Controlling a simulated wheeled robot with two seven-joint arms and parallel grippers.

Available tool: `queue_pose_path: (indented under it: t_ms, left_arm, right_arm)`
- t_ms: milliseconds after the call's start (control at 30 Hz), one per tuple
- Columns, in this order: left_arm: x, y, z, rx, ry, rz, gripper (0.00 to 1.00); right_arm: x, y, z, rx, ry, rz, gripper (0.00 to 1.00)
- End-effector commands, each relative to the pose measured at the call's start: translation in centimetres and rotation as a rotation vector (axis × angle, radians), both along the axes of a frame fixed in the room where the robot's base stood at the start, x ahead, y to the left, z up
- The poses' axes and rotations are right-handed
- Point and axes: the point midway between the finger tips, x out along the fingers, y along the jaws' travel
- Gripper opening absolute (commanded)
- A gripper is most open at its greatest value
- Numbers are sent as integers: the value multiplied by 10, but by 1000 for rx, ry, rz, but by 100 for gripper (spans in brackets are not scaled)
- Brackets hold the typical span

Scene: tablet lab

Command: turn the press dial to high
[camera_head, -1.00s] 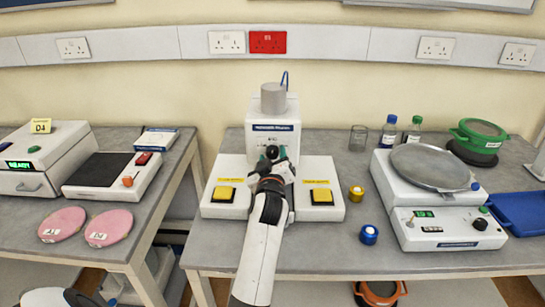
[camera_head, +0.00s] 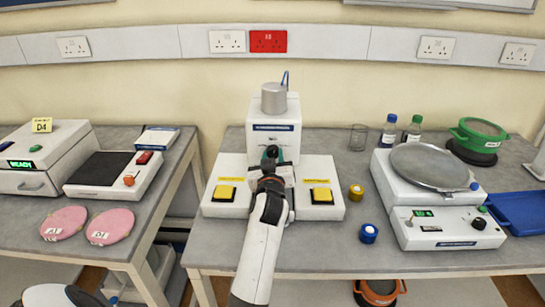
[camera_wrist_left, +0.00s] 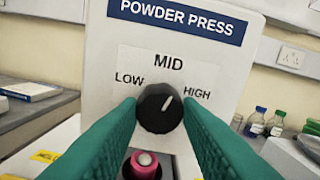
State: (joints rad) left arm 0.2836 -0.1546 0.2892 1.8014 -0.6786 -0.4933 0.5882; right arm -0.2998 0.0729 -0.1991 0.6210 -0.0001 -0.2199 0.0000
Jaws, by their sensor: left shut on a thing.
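The powder press (camera_head: 274,137) is a white upright unit with a grey cylinder on top, at the middle of the bench. Its dial (camera_wrist_left: 160,107) is a round black knob with a white pointer line, under the labels LOW, MID and HIGH. The line points up and to the right, between MID and HIGH. My left gripper (camera_head: 271,154) is at the press front with its green fingers on both sides of the dial, shut on it. In the head view the gripper hides the dial. My right gripper is not in view.
Yellow buttons (camera_head: 224,194) (camera_head: 321,196) sit on the press base, either side of my left arm. A pink-ringed part (camera_wrist_left: 145,165) is just below the dial.

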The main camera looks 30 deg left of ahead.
Motion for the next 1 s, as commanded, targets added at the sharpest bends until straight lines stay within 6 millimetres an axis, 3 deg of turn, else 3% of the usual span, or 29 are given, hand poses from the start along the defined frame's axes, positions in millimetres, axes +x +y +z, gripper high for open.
queue_pose_path:
  t_ms: [500, 1000]
  left_arm:
    - [1, 1, 5, 410, 241, 2, 9]
    - [1, 1, 6, 620, 366, 3, 9]
  right_arm:
    - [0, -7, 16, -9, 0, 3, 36]
    - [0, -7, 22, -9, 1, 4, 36]
